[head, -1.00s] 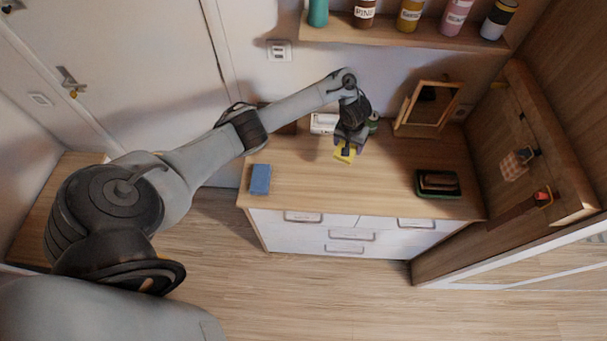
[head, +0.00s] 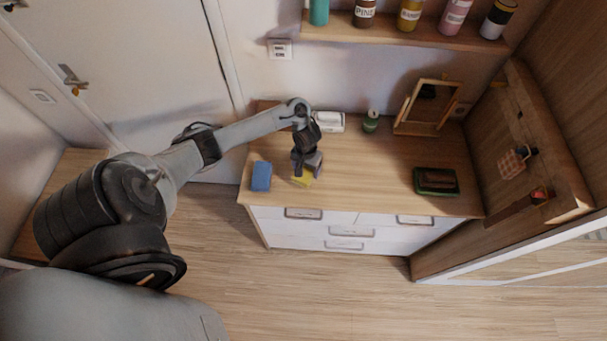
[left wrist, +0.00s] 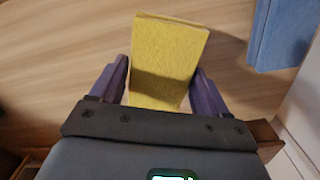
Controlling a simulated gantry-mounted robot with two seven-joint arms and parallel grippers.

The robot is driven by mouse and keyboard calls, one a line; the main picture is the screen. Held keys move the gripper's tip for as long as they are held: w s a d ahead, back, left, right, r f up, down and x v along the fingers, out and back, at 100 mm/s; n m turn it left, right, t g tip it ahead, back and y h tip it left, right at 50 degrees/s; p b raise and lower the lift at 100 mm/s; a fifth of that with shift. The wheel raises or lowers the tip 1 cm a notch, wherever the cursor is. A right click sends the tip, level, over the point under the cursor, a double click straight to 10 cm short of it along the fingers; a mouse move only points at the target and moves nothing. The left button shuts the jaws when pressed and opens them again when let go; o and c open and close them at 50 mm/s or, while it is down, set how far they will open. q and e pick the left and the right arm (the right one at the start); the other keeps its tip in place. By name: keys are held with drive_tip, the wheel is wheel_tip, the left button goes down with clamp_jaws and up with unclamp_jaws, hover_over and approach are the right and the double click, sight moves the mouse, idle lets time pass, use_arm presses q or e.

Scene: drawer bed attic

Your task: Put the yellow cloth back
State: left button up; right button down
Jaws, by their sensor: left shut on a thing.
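The yellow cloth (head: 302,180) is a small folded block under my left gripper (head: 305,172), over the left part of the dresser top. In the left wrist view the yellow cloth (left wrist: 168,60) sits between the two purple fingers of my left gripper (left wrist: 160,90), which is shut on it. I cannot tell whether the cloth touches the wood. A blue folded cloth (head: 261,177) lies to its left, near the dresser's front left corner. It also shows at the top right of the left wrist view (left wrist: 285,35). My right gripper is not in view.
The wooden dresser top (head: 370,185) is clear in the middle. A dark green tray (head: 436,181) with dark contents lies at right. A framed mirror (head: 428,108), a green-lidded jar (head: 371,121) and a white box (head: 329,122) stand at the back. A bottle shelf (head: 400,33) hangs above.

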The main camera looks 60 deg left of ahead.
use_arm(q)
drive_tip(key=shift+s+a+f, duration=0.15)
drive_tip(key=shift+s+f, duration=0.1)
drive_tip(key=shift+s, duration=0.2)
drive_tip(key=shift+f+b, duration=0.55)
drive_tip(key=shift+f, duration=1.5)
drive_tip(key=o, duration=0.9)
drive_tip(key=shift+r, duration=0.1)
